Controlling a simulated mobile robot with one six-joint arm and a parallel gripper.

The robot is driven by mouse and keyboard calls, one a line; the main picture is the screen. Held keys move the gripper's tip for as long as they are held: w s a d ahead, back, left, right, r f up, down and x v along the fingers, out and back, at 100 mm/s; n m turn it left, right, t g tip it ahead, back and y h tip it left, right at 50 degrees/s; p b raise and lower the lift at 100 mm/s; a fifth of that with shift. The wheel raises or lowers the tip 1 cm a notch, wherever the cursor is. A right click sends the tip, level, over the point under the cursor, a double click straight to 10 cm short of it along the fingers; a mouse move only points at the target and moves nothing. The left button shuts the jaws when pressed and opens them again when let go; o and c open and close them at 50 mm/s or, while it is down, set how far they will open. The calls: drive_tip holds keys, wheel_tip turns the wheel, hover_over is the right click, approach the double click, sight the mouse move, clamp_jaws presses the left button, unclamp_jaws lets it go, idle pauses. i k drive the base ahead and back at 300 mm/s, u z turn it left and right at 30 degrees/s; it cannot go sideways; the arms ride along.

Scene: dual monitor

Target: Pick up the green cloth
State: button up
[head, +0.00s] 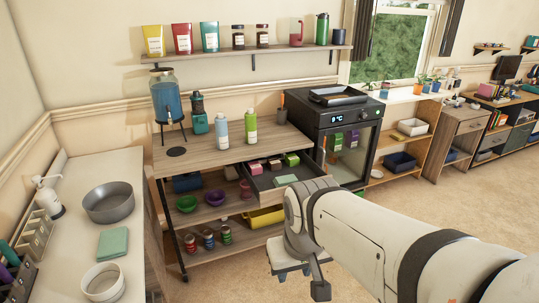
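A folded pale green cloth (113,243) lies flat on the light counter at the lower left, between a grey round pan and a white round container. A second pale green flat item (286,180) lies in the pulled-out dark drawer of the wooden shelf unit; it may also be a cloth. My gripper (294,273) hangs in front of the shelf unit, low and right of centre, apart from both green items. Its fingers point down and are partly hidden, so their opening is unclear. I see nothing held in it.
The counter (72,178) also bears a grey pan (108,202), a white container (103,282) and a soap dispenser (48,196). The open drawer (262,180) juts out with small boxes in it. A black oven (345,135) stands right of the shelf unit. The floor at right is clear.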

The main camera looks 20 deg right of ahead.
sight(281, 181)
drive_tip(key=z, duration=0.5)
drive_tip(key=i, duration=1.9)
drive_tip(key=u, duration=0.6)
drive_tip(key=k, duration=0.9)
drive_tip(key=u, duration=0.15)
drive_tip(key=i, duration=0.9)
drive_tip(key=z, duration=0.05)
